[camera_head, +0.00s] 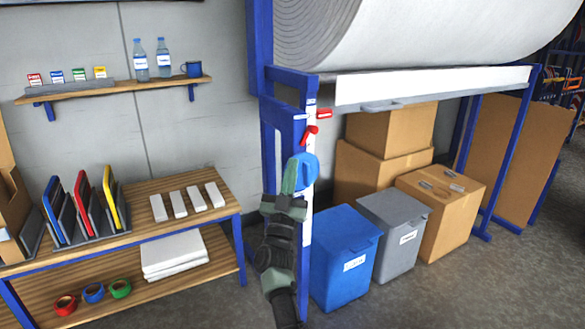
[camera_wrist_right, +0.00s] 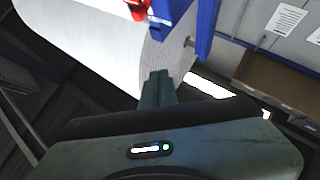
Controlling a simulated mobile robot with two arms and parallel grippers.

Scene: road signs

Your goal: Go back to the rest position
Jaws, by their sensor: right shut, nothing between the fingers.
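My right gripper (camera_head: 290,178) is shut and empty in the head view. It points up in front of the blue frame (camera_head: 284,80) of the large roll stand, overlapping a blue round knob (camera_head: 305,172) in the picture. I cannot tell whether it touches the knob. In the right wrist view my closed fingers (camera_wrist_right: 158,78) show in front of the big white roll (camera_wrist_right: 95,40), with nothing between them. A red handle (camera_head: 310,135) sits on the frame just above the knob. My left gripper is not in view.
A blue bin (camera_head: 342,255) and a grey bin (camera_head: 393,235) stand right of my arm, with cardboard boxes (camera_head: 440,210) behind. A wooden bench (camera_head: 180,235) with coloured folders and tape rolls stands left. A wall shelf (camera_head: 115,88) holds bottles. Floor (camera_head: 480,285) is clear at front right.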

